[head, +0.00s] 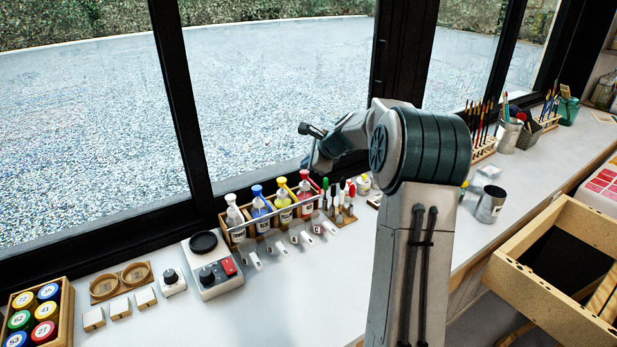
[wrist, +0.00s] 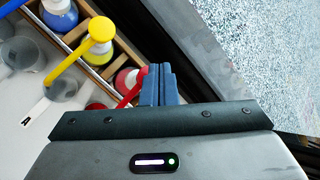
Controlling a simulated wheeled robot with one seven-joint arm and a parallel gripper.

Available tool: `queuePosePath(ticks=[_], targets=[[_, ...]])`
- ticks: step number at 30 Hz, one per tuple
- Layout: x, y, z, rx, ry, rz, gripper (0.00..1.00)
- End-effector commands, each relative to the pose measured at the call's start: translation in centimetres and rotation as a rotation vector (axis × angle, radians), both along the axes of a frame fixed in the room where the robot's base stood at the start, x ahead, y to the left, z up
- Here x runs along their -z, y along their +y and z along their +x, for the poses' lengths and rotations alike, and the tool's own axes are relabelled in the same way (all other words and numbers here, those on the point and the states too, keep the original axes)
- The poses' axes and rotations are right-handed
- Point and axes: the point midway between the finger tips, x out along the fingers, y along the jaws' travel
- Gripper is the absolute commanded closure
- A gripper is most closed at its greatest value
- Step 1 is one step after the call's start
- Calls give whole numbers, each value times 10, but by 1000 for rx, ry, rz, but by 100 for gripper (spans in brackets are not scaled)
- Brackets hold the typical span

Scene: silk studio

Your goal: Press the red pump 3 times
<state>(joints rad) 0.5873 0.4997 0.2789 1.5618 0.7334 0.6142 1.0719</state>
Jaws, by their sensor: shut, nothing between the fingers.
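The red pump (head: 304,186) stands at the right end of a row of pump bottles in a wooden rack. In the wrist view its red spout (wrist: 134,93) runs down-left from beside my fingers; its top is hidden behind them. My gripper (wrist: 160,84) is shut and empty, its blue-grey fingertips over or against the pump's top; I cannot tell whether they touch. In the head view my gripper (head: 307,164) is just above the red pump, partly hidden by my arm.
The yellow pump (head: 282,193), blue pump (head: 258,203) and white pump (head: 233,214) stand left of it in the rack (head: 248,237). Scoops lie in front. A holder with small tools (head: 340,208) is close on the right. The window is behind.

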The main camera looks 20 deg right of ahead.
Motion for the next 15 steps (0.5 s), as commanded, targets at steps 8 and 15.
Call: queuePosePath(ticks=[8,15], targets=[[3,0,0,0,0,0,100],[6,0,0,0,0,0,100]])
